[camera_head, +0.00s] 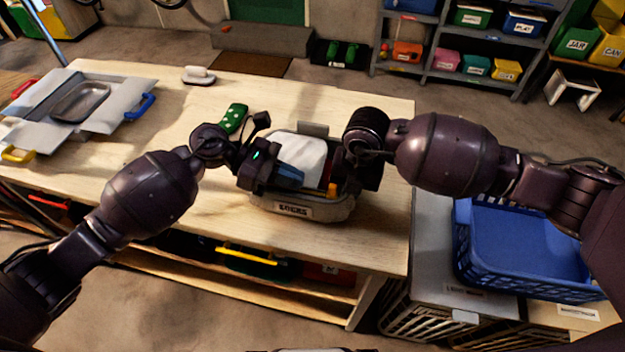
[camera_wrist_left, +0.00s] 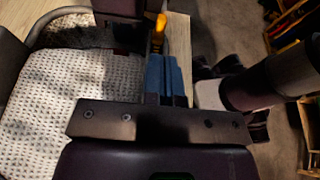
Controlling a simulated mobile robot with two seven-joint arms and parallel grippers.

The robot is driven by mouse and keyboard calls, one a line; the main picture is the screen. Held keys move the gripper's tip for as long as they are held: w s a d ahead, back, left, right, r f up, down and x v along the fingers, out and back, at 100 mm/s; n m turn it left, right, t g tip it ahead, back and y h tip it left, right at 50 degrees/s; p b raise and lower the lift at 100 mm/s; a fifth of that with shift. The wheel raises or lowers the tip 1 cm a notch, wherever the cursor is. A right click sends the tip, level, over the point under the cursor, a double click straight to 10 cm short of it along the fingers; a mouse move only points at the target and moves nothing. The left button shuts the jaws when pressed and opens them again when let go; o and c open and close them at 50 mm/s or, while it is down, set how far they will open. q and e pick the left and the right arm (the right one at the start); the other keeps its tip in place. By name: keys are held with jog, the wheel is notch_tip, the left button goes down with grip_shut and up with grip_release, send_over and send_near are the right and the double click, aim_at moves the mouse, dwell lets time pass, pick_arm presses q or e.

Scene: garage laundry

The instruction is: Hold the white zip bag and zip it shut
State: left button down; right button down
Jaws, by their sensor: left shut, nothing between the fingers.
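The white zip bag (camera_head: 310,150) sits at the front middle of the wooden table, with a grey lower part labelled "SOCKS" (camera_head: 293,209). Its white textured top (camera_wrist_left: 55,95) fills the left of the left wrist view, with a grey rim around it. My left gripper (camera_head: 291,177) is over the bag's near left part; its blue fingers (camera_wrist_left: 165,75) are shut and empty. A small yellow-orange piece (camera_wrist_left: 161,30) stands just beyond the fingertips, apart from them as far as I can see. My right gripper (camera_head: 360,172) is at the bag's right end; its fingertips are hidden.
A green dotted item (camera_head: 235,118) lies behind my left wrist. An open grey box (camera_head: 110,100) with coloured handles stands on the table's left. A white-topped brush-like object (camera_head: 198,75) lies at the back. A blue basket (camera_head: 530,245) stands right of the table.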

pick_arm(q)
jog(key=v, duration=0.9)
jog(key=shift+w, duration=0.1)
pick_arm(e)
jog(key=c, duration=1.2)
grip_release()
jog(key=shift+r, duration=0.1)
